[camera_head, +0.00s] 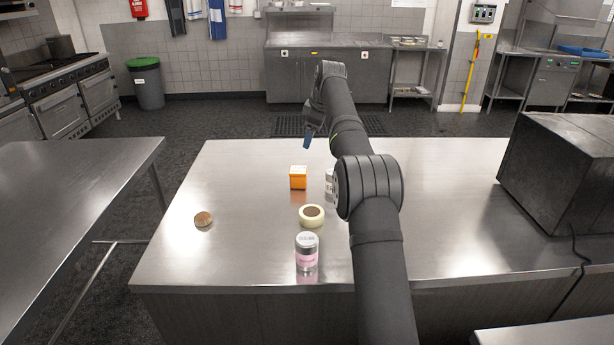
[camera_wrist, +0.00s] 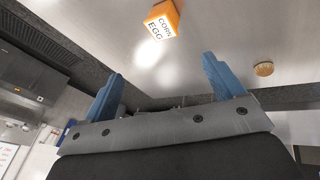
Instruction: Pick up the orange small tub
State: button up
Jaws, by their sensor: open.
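The orange small tub (camera_head: 298,178) stands on the steel table, left of my arm in the head view. It has a pale label on top. In the wrist view the tub (camera_wrist: 163,19) is at the top edge, with a white label reading "CORN EGG". My gripper (camera_head: 308,140) is beyond the tub, near the table's far edge, apart from it. In the wrist view its two blue fingers (camera_wrist: 163,90) are spread wide with nothing between them.
A cream ring-shaped item (camera_head: 311,215) and a pink-labelled jar (camera_head: 306,253) stand nearer than the tub. A round brown item (camera_head: 203,219) lies to the left. A partly hidden pale item (camera_head: 330,186) is beside my arm. A dark metal box (camera_head: 562,170) occupies the right side.

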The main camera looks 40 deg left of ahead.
notch_tip(320, 180, down, 2)
jog(key=m, duration=0.6)
jog(key=m+t, duration=0.1)
jog(key=m, duration=0.7)
send_near(299, 170)
jog(key=shift+y, duration=0.4)
jog(key=f, duration=0.4)
jog(key=shift+w+a, duration=0.15)
jog(key=shift+w, duration=0.15)
jog(key=shift+a+x, duration=0.15)
jog(key=shift+x, duration=1.25)
jog(key=shift+a+x, duration=0.2)
jog(key=shift+x, duration=1.15)
jog(key=shift+r, duration=0.15)
jog(key=c, duration=1.2)
